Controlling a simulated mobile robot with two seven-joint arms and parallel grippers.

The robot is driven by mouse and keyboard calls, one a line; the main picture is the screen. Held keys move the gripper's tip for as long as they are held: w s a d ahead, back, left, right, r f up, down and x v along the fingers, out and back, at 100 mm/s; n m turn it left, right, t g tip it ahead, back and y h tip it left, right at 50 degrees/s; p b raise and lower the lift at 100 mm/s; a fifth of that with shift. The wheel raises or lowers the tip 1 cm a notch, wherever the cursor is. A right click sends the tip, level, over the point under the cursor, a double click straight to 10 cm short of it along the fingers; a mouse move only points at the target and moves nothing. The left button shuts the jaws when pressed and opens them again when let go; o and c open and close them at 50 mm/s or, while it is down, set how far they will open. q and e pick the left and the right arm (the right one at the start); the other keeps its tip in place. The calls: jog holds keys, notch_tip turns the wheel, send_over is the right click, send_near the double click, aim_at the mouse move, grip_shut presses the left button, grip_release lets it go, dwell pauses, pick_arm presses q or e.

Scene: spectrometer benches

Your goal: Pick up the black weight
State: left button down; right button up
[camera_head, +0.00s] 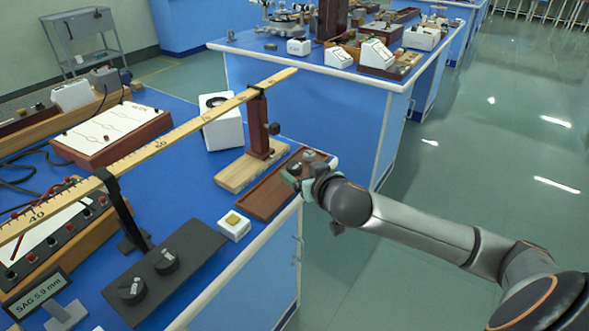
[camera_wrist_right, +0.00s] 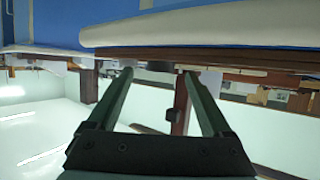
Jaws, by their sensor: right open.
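A small dark piece (camera_head: 309,156), which looks like the black weight, is at the far end of a brown wooden tray (camera_head: 262,204) by the bench's right edge. My right gripper partly hides that end, so I cannot tell its full shape. My right gripper (camera_head: 300,174) is at the tray's far right corner, beside the dark piece. In the right wrist view its two fingers (camera_wrist_right: 158,71) are apart with nothing held between them; the bench edge (camera_wrist_right: 200,28) lies beyond. My left gripper is not in view.
A wooden beam (camera_head: 160,143) crosses above the blue bench, held by a dark red post (camera_head: 259,128). A white box with a brass piece (camera_head: 234,226) and a black panel with two knobs (camera_head: 195,248) stand nearer. Open floor (camera_head: 430,160) lies right.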

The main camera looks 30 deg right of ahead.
aim_at(295, 168)
jog(key=shift+x, duration=1.4)
jog(key=shift+s, duration=0.1)
grip_shut()
